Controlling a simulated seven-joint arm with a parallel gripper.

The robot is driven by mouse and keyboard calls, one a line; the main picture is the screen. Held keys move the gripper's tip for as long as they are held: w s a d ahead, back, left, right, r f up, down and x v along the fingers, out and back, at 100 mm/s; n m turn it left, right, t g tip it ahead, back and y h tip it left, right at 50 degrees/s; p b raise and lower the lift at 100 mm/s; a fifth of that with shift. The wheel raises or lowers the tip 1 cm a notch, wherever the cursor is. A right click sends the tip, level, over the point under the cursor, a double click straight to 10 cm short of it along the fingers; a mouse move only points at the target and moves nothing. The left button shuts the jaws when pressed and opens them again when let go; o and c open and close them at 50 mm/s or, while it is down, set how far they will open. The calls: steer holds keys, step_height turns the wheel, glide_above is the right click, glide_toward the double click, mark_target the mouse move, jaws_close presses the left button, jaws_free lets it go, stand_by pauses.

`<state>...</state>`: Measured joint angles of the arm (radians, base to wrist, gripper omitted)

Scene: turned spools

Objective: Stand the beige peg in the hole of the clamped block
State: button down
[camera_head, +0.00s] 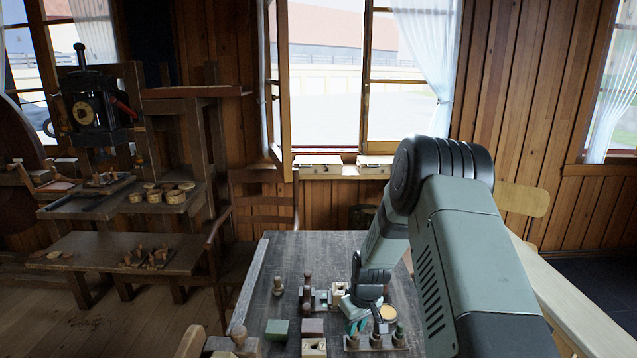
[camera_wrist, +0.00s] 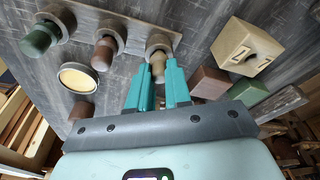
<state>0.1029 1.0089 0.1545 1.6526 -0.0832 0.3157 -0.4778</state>
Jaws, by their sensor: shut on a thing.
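The beige peg (camera_wrist: 159,62) stands in the end socket of a grey rack (camera_wrist: 133,44), beside a brown peg (camera_wrist: 102,54) and a green peg (camera_wrist: 41,41). My gripper (camera_wrist: 160,82) is shut on the beige peg, with a teal finger on each side of its upper part. In the head view my gripper (camera_head: 357,326) is at the left end of the rack (camera_head: 376,344). A light wooden block (camera_head: 340,291) with a dark hole appears to be the clamped block, beside a dark clamp (camera_head: 308,297). My gripper partly covers that area, and the wrist view does not show it.
A pale block with dark slots (camera_wrist: 247,47), a brown block (camera_wrist: 210,83) and a green block (camera_wrist: 247,93) lie beside the rack. A cream-topped round dish (camera_head: 388,313) is behind the rack. A turned spool (camera_head: 278,285) stands at the left; the table's far left is clear.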

steer(key=shift+r, duration=3.5)
steer(key=w+a+r, duration=0.1)
steer(key=w+r, duration=0.1)
steer(key=w, duration=0.6)
steer(key=w+a+r, duration=0.1)
steer(key=w+r, duration=0.2)
steer(key=w, duration=0.5)
steer(key=shift+a+f, duration=0.15)
steer(key=shift+f, duration=3.15)
steer(key=shift+f, duration=1.35)
